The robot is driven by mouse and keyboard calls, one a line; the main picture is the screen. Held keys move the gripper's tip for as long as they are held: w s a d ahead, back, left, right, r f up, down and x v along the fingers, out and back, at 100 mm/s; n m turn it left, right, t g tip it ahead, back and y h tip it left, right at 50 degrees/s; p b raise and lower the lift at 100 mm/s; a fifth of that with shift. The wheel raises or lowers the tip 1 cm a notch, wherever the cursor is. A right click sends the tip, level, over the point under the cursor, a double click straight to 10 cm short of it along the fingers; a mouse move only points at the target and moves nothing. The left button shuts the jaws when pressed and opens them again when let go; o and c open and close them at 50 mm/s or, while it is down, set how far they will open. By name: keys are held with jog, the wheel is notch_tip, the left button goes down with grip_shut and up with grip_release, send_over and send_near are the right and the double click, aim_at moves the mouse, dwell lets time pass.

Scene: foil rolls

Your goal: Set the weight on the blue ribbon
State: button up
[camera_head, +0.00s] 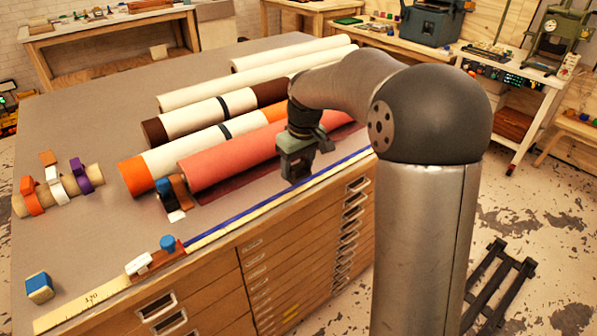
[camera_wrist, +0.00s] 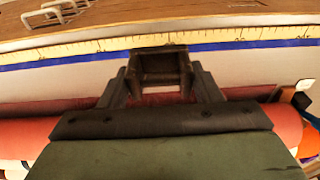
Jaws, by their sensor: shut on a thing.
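The blue ribbon (camera_head: 250,215) is a thin straight strip along the front of the table, beside the yellow ruler. It also crosses the wrist view (camera_wrist: 90,51) from left to right. My gripper (camera_head: 296,150) is shut on a dark block, which I take as the weight (camera_head: 293,168). In the wrist view the block (camera_wrist: 160,68) sits between the fingertips (camera_wrist: 158,80) and overlaps the ribbon's line. In the head view its lower end is close to the ribbon. I cannot tell whether it touches the ribbon or table.
A red roll (camera_head: 230,160) lies just behind my gripper, with more rolls beyond. A blue-topped piece (camera_head: 167,242) stands at the ribbon's left end. A blue block (camera_head: 39,286) and a tan bar with clips (camera_head: 95,175) are at left. The left tabletop (camera_head: 75,125) has free room.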

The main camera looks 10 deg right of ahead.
aim_at(298, 175)
jog(key=shift+w+d+f, duration=0.1)
jog(key=shift+w+f, duration=0.2)
jog(key=shift+f, duration=0.05)
jog(key=shift+w+f, duration=0.1)
jog(key=shift+f, duration=1.5)
jog(key=shift+f, duration=0.15)
jog(key=o, duration=1.4)
